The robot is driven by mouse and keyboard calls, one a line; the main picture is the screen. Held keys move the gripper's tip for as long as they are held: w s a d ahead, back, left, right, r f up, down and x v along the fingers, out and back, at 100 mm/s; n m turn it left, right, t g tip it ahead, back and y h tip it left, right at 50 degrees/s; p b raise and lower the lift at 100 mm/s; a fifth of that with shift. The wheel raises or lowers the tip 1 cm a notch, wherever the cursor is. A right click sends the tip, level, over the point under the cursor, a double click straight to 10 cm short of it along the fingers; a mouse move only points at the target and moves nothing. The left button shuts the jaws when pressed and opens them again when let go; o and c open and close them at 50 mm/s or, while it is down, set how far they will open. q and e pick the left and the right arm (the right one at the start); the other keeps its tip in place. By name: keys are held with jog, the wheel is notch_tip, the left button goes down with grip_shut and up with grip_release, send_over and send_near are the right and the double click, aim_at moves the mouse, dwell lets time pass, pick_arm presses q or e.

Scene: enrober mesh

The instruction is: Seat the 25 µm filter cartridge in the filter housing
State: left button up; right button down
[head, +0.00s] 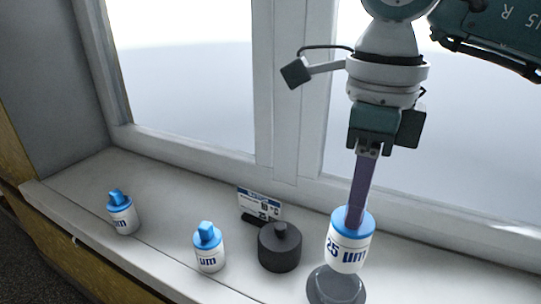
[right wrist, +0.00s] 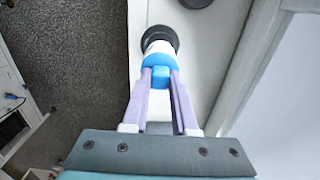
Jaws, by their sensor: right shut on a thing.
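The 25 µm cartridge (head: 348,253) is white with a blue top and reads "25 µm". My right gripper (head: 355,218) is shut on its blue top knob and holds it upright; the wrist view shows the fingers (right wrist: 160,80) on either side of the blue knob (right wrist: 159,76). A dark round housing (head: 336,290) stands on the sill just below the cartridge, and its rim (right wrist: 160,32) shows past the cartridge in the wrist view. Whether the cartridge's lower end touches the housing I cannot tell. My left gripper is not in view.
A black knobbed cylinder (head: 279,250), perhaps a lid, stands left of the housing, with a small label card (head: 259,203) behind it. Two more blue-topped cartridges (head: 209,255) (head: 123,218) stand further left on the white sill (head: 165,215). The window frame (head: 290,150) rises behind.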

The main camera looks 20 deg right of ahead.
aim_at(349, 241)
notch_tip(349, 241, down, 7)
jog(key=b, duration=0.5)
jog(key=shift+f, duration=0.15)
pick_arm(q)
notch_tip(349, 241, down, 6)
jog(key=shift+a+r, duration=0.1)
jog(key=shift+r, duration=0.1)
pick_arm(e)
jog(key=c, duration=0.6)
grip_release()
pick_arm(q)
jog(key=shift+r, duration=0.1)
pick_arm(e)
notch_tip(349, 241, up, 7)
jog(key=p, duration=0.5)
jog(key=shift+p, duration=0.35)
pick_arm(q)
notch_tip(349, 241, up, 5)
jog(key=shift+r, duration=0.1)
